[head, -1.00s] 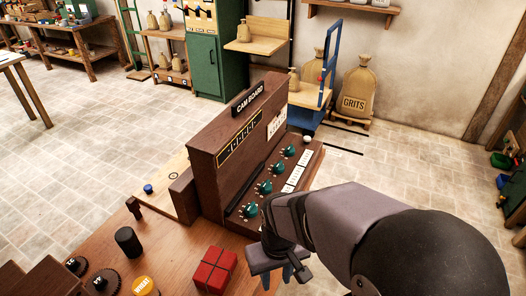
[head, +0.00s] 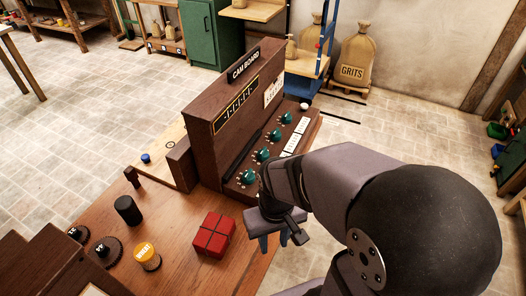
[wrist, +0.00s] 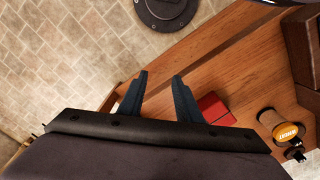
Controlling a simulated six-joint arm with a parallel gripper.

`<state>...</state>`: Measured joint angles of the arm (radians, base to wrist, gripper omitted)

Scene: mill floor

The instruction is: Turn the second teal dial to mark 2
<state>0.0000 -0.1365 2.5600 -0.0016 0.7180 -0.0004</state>
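The cam board (head: 240,115) is a dark wooden console with a row of several teal dials on its sloping face. From the near end they are a first dial (head: 246,177), a second dial (head: 261,155), a third dial (head: 274,136) and a far dial (head: 285,118). Pale marks surround the dials, too small to read. My gripper (head: 275,244) hangs beyond the board's near end, over the bench edge, apart from the dials. The wrist view shows its two blue fingers (wrist: 160,78) spread and empty, with no dial visible there.
A red block (head: 212,235) lies on the bench (head: 185,220) left of my gripper. A black cylinder (head: 128,210) and a yellow-topped wheat piece (head: 146,255) stand further left. A grits sack (head: 355,62) stands behind the board. Open floor lies to the right.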

